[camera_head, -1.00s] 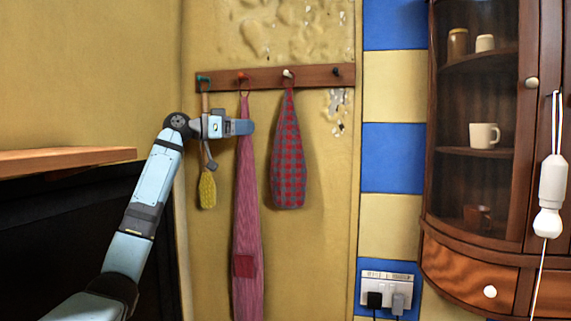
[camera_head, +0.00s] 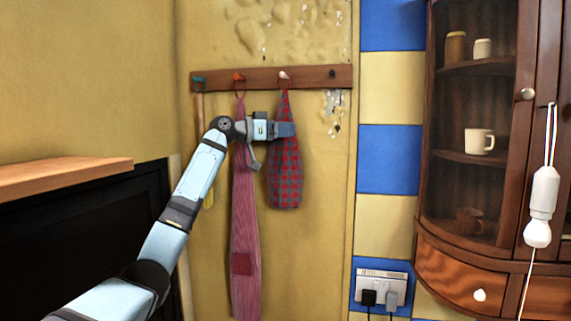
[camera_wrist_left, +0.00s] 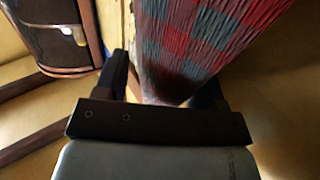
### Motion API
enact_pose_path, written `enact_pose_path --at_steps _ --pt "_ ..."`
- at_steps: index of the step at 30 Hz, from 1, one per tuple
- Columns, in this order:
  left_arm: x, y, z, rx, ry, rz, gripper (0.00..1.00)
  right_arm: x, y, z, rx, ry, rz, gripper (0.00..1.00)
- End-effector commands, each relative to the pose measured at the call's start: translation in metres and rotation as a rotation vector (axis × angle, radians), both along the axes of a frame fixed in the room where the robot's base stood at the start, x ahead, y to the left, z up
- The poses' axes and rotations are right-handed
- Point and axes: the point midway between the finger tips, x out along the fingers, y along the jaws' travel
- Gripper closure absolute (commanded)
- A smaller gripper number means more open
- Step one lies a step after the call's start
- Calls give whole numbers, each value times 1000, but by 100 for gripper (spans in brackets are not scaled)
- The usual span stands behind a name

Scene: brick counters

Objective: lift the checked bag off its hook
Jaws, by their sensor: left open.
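The checked bag (camera_head: 286,178), red and grey-blue, hangs from the white-tipped hook (camera_head: 284,75) on the wooden rack. My left gripper (camera_head: 286,130) is at the upper part of the bag, in front of it in the head view. In the left wrist view the bag (camera_wrist_left: 210,40) fills the upper middle, and its near part lies between the two dark fingers of my left gripper (camera_wrist_left: 165,88). The fingers stand apart on either side of it. Whether they touch the cloth I cannot tell. My right gripper is not in view.
A long pink striped cloth (camera_head: 244,210) hangs from the red hook, just left of the bag. A brush (camera_head: 199,105) hangs at the far left, partly behind my arm. The rack (camera_head: 310,77) has a free dark hook at right. A glass-fronted cabinet (camera_head: 470,240) stands further right.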

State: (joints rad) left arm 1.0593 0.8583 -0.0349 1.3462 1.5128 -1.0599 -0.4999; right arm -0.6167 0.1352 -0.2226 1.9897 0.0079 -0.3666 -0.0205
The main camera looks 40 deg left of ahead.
Motion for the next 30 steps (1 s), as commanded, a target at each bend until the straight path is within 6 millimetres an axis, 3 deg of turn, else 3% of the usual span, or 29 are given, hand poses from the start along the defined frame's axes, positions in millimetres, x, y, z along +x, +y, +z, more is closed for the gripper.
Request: enact_pose_path --at_steps 3,10,11,30 --pt "0 0 -1 0 0 0 37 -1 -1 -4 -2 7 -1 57" --pt "-1 0 -1 0 0 0 89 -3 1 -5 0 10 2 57" --pt "-1 0 -1 0 0 0 92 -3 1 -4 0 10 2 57" --pt "-1 0 4 0 -1 0 94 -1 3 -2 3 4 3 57"
